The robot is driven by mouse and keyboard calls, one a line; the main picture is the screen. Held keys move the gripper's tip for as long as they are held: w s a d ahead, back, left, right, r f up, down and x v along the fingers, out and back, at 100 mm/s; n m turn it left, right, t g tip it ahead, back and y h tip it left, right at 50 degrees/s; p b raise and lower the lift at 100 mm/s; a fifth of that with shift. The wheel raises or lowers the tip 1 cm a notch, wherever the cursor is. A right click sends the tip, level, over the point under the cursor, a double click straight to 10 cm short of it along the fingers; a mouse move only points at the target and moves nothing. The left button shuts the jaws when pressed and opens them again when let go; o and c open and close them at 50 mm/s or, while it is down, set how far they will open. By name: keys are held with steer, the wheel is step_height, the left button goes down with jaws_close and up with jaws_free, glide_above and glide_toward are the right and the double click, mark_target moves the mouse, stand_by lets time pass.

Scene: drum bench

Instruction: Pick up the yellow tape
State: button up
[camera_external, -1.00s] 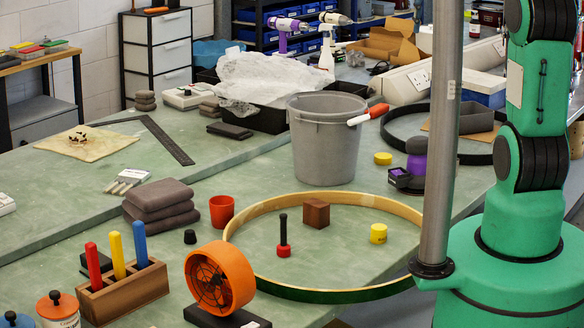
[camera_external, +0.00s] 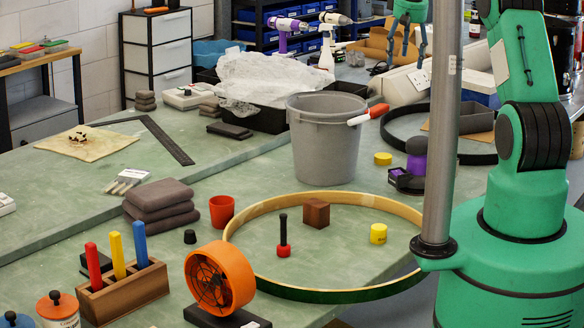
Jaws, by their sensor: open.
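A small flat yellow roll (camera_external: 383,158), which looks like tape, lies on the green bench just right of the grey bucket. A second yellow piece, a short cylinder (camera_external: 378,233), stands inside the large wooden hoop; I cannot tell for sure which of the two is the tape. My gripper (camera_external: 408,48) shows at the top of the external view, fingers pointing down and apart. It is open and empty, high above the bench and well away from both yellow things.
The tall grey bucket (camera_external: 326,143) has an orange-handled tool on its rim. A purple-and-black device (camera_external: 411,170) stands right of the yellow roll. The wooden hoop (camera_external: 240,226) surrounds a brown cube (camera_external: 316,213) and a red-based black peg (camera_external: 283,243). A grey pole (camera_external: 442,130) stands before my arm.

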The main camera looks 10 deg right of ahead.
steer(key=w+f+p, duration=0.1)
steer(key=w+f, duration=0.2)
steer(key=f, duration=0.4)
steer(key=w+a+f+p, duration=0.1)
steer(key=w+f, duration=0.3)
steer(key=f, duration=0.3)
steer(key=w+f+n+g+p, duration=0.1)
steer(key=w+f, duration=0.2)
steer(key=f, duration=0.4)
steer(key=shift+w+a, duration=0.25)
steer(key=shift+a, duration=0.15)
glide_above(383, 156)
steer(key=shift+s+d+f+p, duration=0.1)
steer(key=shift+f+p, duration=0.05)
steer(key=shift+f, duration=1.25)
steer(key=shift+s+d+f+p, duration=0.1)
steer(key=shift+d+f+p, duration=0.05)
steer(key=shift+f, duration=1.25)
steer(key=shift+s+d+f+p, duration=0.1)
steer(key=shift+f+p, duration=0.05)
steer(key=shift+f, duration=1.25)
steer(key=shift+f, duration=0.15)
steer(key=shift+w+a+f+p, duration=0.15)
steer(key=shift+f+p, duration=0.1)
steer(key=shift+f, duration=1)
steer(key=shift+w+a+f+p, duration=0.15)
steer(key=shift+f+p, duration=0.1)
steer(key=shift+f, duration=0.95)
